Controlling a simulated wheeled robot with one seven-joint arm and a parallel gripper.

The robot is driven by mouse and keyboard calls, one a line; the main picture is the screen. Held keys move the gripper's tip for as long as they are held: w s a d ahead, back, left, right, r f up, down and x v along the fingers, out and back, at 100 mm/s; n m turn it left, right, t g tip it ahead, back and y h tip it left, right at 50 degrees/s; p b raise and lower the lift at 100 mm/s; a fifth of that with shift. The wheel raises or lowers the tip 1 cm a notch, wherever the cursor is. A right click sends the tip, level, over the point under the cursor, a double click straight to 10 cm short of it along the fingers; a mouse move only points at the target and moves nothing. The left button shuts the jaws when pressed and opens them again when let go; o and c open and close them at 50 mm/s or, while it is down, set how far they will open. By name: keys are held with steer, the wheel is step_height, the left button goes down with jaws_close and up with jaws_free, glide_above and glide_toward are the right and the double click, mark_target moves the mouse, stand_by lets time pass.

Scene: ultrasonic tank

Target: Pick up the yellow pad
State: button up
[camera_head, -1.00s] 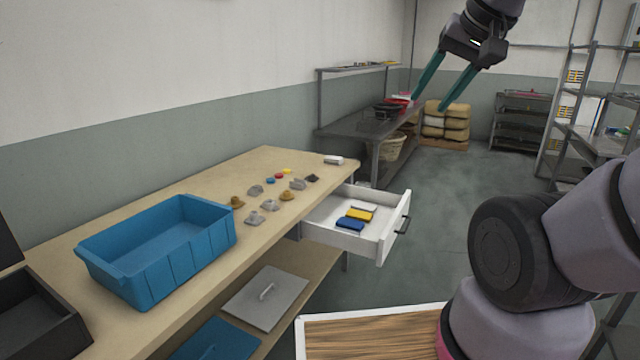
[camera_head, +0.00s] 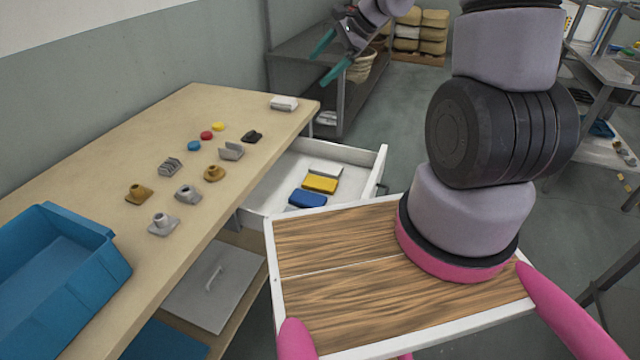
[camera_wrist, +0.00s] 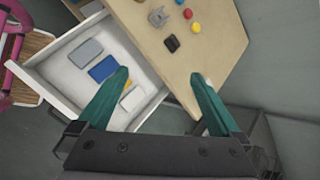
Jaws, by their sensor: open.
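The yellow pad (camera_head: 320,183) lies flat in the open white drawer (camera_head: 365,157), between a blue pad (camera_head: 307,199) and a whitish pad (camera_head: 325,171). In the wrist view only a sliver of the yellow pad (camera_wrist: 128,83) shows beside the left finger, which hides the rest. My gripper (camera_head: 327,58) has two teal fingers, spread apart with nothing between them. It is up in the air, beyond the drawer in the head view. In the wrist view my gripper (camera_wrist: 160,76) points down over the drawer and the table edge.
The wooden table (camera_head: 120,150) left of the drawer holds several small metal parts, coloured discs and a blue bin (camera_head: 60,262). A grey pad (camera_wrist: 85,53) also lies in the drawer. A grey lid (camera_head: 212,285) rests on the lower shelf. A metal bench (camera_head: 300,55) stands behind.

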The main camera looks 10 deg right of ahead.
steer(key=w+d+f+m, duration=0.1)
steer(key=w+f+m, duration=0.15)
steer(key=f, duration=0.55)
steer(key=w+d+f+m, duration=0.1)
steer(key=w+f+m, duration=0.15)
steer(key=f, duration=0.55)
steer(key=m+h, duration=0.2)
steer(key=m, duration=0.3)
glide_toward(320, 182)
steer(key=shift+x, duration=4.3)
steer(key=shift+c, duration=0.3)
steer(key=c, duration=1.1)
